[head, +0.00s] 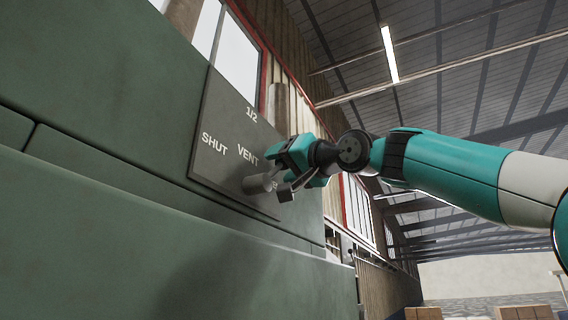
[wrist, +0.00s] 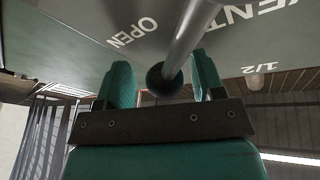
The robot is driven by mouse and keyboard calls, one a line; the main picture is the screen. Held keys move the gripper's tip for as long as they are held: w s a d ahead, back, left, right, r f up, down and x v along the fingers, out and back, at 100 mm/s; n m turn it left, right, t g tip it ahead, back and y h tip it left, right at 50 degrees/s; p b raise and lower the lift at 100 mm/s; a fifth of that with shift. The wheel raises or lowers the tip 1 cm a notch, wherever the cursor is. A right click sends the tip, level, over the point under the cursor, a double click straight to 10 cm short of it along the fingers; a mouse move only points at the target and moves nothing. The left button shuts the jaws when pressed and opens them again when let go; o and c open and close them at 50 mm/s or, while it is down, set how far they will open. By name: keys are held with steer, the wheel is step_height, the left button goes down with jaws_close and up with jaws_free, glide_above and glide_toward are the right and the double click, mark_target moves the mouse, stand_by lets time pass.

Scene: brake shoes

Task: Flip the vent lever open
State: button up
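The vent lever (wrist: 190,38) is a grey metal rod with a dark round knob (wrist: 165,78) at its end. In the wrist view it points between the OPEN and 1/2 marks. Its round grey hub (head: 258,183) shows on the dark label panel (head: 215,125) in the head view. My gripper (head: 284,174) is at the lever's end, in front of the panel. In the wrist view its green fingers (wrist: 165,82) stand either side of the knob, open, with a visible gap on the left and little or none on the right. OPEN is hidden in the head view.
The panel sits on a large green housing (head: 100,110) with ledges below it. The panel face is close to my fingers. The hall to the right of the housing is open, with boxes (head: 520,312) low in the distance.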

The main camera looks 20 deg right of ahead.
steer(key=shift+s, duration=0.1)
steer(key=b+v, duration=0.6)
steer(key=v, duration=1.1)
steer(key=shift+s+f, duration=0.1)
steer(key=shift+s, duration=0.05)
stand_by(0.5)
